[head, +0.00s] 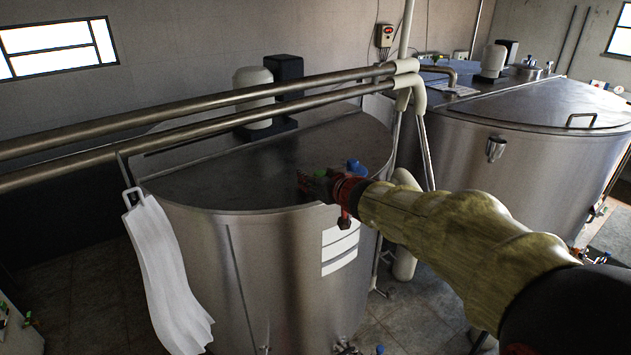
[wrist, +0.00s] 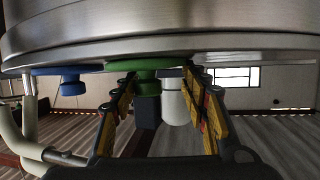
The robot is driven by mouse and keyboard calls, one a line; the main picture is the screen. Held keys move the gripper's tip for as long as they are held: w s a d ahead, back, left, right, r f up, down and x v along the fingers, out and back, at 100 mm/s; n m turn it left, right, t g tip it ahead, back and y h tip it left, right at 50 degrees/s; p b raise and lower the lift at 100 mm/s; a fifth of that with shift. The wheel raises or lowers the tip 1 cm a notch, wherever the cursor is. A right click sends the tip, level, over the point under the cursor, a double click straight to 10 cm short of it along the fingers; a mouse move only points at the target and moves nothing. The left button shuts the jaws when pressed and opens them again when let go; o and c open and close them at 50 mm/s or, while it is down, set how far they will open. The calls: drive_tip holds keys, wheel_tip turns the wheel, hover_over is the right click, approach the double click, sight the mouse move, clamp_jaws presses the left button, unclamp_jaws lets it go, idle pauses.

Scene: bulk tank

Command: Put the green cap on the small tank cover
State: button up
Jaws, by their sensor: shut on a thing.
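The green cap (head: 320,173) shows just at my gripper (head: 312,184), over the near right part of the dark lid (head: 225,180) of the nearer steel tank. In the wrist view, which looks upside down, the green cap (wrist: 147,75) has a wide flange and a narrower knob. The fingers of my gripper (wrist: 160,85) are on either side of it, shut on it. The flange is close to a curved steel surface (wrist: 160,35) along the picture's top; whether they touch is unclear. I cannot tell which part is the small tank cover.
A blue cap (head: 355,167) is just right of my gripper; it also shows in the wrist view (wrist: 72,86). Steel pipes (head: 200,103) cross above the lid. A white motor (head: 254,95) and black box (head: 285,75) stand behind. A white towel (head: 168,280) hangs at left.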

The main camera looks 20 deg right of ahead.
drive_tip(key=o, duration=1.1)
drive_tip(key=shift+o, duration=0.2)
